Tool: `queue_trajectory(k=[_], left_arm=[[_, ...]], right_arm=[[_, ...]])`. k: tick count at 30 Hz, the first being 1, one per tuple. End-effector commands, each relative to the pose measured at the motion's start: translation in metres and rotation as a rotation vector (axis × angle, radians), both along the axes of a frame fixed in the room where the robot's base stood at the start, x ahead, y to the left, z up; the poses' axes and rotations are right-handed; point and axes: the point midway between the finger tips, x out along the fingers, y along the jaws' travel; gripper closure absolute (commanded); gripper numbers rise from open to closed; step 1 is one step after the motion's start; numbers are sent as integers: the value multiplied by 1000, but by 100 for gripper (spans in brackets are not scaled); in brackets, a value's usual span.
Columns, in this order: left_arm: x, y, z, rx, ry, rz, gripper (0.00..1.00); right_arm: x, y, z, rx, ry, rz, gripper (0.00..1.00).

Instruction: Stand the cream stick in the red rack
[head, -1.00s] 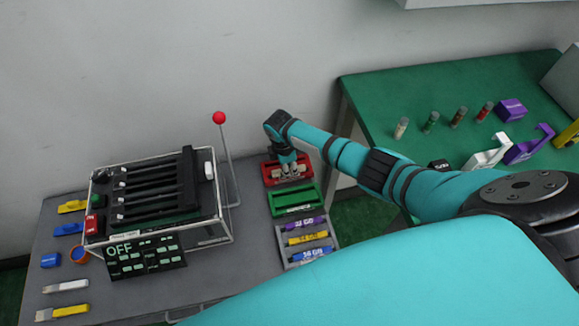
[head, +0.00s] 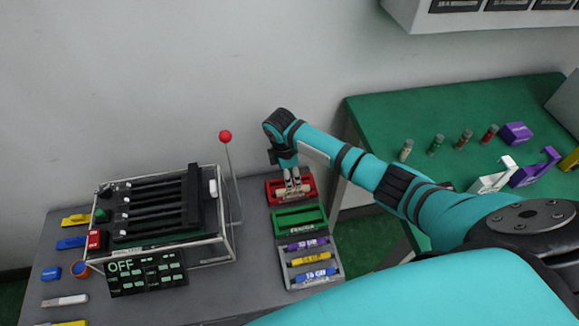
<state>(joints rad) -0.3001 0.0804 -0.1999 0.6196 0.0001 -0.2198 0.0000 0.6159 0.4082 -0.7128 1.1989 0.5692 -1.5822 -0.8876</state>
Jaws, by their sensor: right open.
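The red rack (head: 306,183) stands at the back right of the grey table, behind a green rack. The cream stick (head: 294,192) looks to be in the red rack, lying across it rather than upright, though it is small and partly covered. My right gripper (head: 293,183) is over the red rack, pointing down, with its open fingertips right at the cream stick. I cannot tell whether they touch it. My left gripper is out of view.
The green rack (head: 300,219) and a grey tray (head: 328,266) with purple, yellow and blue sticks stand in front. A lever with a red ball (head: 225,136) rises left of the racks, beside a caged switch unit (head: 205,235). A green table (head: 380,140) is on the right.

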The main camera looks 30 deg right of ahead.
Motion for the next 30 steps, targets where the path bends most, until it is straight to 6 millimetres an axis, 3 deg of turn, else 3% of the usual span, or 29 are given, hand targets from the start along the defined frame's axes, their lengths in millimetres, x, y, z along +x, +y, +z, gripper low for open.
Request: queue_trajectory(k=[3,9,30], left_arm=[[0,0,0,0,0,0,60],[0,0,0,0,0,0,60],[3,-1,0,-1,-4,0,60]], right_arm=[[1,3,22,1,-3,0,58],[1,5,41,1,-1,0,58],[1,6,42,0,1,0,58]])
